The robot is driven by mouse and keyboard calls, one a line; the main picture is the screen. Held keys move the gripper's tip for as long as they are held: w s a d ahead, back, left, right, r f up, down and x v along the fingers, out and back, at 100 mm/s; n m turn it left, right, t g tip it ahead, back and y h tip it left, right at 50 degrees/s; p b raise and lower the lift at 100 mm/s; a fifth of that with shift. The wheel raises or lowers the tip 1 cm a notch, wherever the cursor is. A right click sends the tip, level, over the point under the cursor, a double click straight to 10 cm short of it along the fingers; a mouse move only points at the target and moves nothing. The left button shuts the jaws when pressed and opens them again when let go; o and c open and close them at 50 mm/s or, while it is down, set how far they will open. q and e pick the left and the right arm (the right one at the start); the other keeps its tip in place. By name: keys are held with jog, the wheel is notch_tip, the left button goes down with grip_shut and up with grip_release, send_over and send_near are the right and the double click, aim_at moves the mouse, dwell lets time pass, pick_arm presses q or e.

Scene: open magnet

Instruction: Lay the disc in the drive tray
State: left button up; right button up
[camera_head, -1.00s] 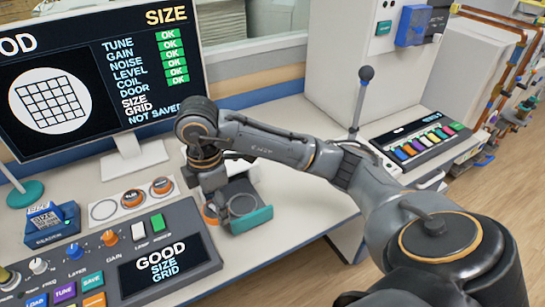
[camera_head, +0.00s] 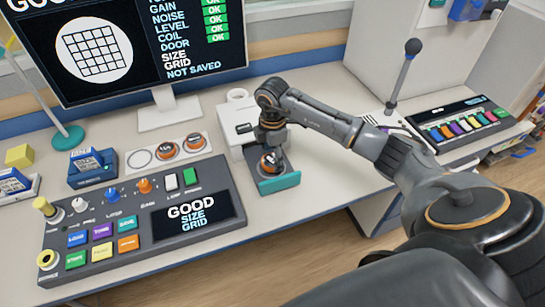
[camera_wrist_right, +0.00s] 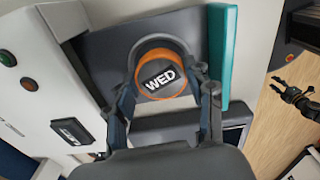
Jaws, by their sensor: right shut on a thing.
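The disc (camera_wrist_right: 161,80), orange-rimmed with a dark face labelled WED, is between the fingers of my right gripper (camera_wrist_right: 165,112) in the wrist view. In the head view my right gripper (camera_head: 271,163) is shut on it over the dark drive tray (camera_head: 283,171), which has a teal front edge (camera_head: 279,183). The tray extends from the white drive (camera_head: 232,118). The disc lies within the tray's outline; I cannot tell whether it touches the tray floor. A dark gripper, apparently my left (camera_wrist_right: 294,96), shows small at the wrist view's right edge; its jaw state is unclear.
Two orange discs (camera_head: 167,151) (camera_head: 195,142) sit on a white holder beside an empty ring (camera_head: 140,158). A control console (camera_head: 150,225) stands at front left, a monitor (camera_head: 120,50) behind. A joystick lever (camera_head: 402,75) and coloured-button panel (camera_head: 450,125) are to the right.

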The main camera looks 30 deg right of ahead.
jog(key=shift+f, duration=0.6)
pick_arm(q)
jog(key=shift+w+a+r, duration=0.25)
jog(key=shift+w, duration=0.2)
pick_arm(e)
jog(key=shift+f, duration=0.2)
jog(key=o, duration=1.2)
pick_arm(q)
jog(key=shift+s+a+f, duration=0.1)
